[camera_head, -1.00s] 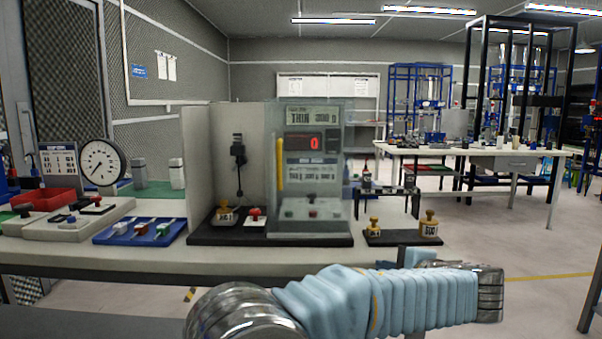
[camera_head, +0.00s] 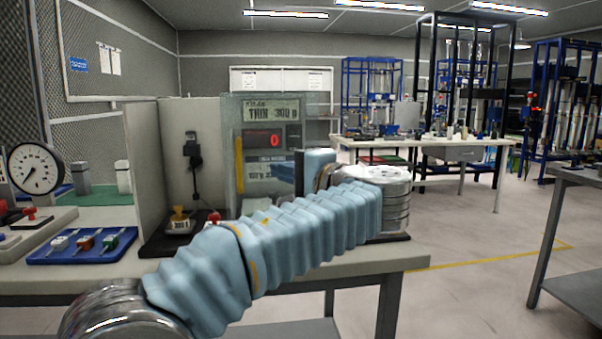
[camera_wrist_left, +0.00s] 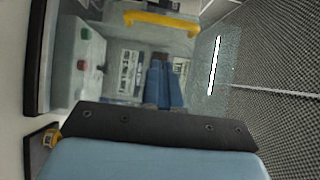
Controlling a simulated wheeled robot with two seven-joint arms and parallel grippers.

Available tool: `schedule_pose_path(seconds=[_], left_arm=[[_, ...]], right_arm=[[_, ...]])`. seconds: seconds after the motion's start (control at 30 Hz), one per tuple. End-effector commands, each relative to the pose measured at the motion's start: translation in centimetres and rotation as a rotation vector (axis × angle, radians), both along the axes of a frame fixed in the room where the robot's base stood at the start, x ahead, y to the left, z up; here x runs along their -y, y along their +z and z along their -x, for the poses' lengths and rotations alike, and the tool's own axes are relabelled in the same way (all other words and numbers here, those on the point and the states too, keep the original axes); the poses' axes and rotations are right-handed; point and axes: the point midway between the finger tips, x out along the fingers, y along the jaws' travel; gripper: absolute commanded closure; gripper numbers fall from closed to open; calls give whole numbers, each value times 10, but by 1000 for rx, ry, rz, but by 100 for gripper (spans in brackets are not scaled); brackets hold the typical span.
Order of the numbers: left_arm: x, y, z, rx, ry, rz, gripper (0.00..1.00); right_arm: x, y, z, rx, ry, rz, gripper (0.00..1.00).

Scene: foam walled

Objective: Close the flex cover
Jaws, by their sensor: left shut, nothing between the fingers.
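The flex cover (camera_head: 232,115) is a clear panel with an upright yellow handle (camera_head: 239,165), by the display unit (camera_head: 272,140) that reads a red 0. I cannot tell exactly how far it stands open. In the left wrist view the yellow handle (camera_wrist_left: 160,20) runs across the top, beyond my left gripper (camera_wrist_left: 165,70). Its blue fingers are together and empty, pointing at the unit's face, apart from the handle. In the head view my left arm crosses the front of the unit and hides its lower part; the fingertips are hidden there. My right gripper is not in view.
A black cable plug (camera_head: 192,150) hangs on the grey side panel. A brass weight (camera_head: 180,220) stands on the black base. A blue tray (camera_head: 85,245) and a dial gauge (camera_head: 36,168) are at left. The bench's front right corner (camera_head: 405,260) is bare.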

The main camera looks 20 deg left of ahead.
Motion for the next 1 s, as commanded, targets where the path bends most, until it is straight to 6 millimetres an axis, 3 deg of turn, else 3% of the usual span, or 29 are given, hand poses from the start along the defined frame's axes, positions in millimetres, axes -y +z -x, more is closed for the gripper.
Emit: schedule_pose_path(seconds=[0.1, 0.3, 0.87, 1.0], left_arm=[[-23, 1, -10, -2, 4, -1, 100], [-48, 0, 2, 0, 1, 0, 100], [-58, -1, 5, -1, -1, 0, 100], [-68, -3, 12, 0, 1, 2, 100]], right_arm=[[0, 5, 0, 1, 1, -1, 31], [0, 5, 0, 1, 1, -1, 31], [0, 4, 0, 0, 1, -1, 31], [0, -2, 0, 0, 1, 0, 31]])
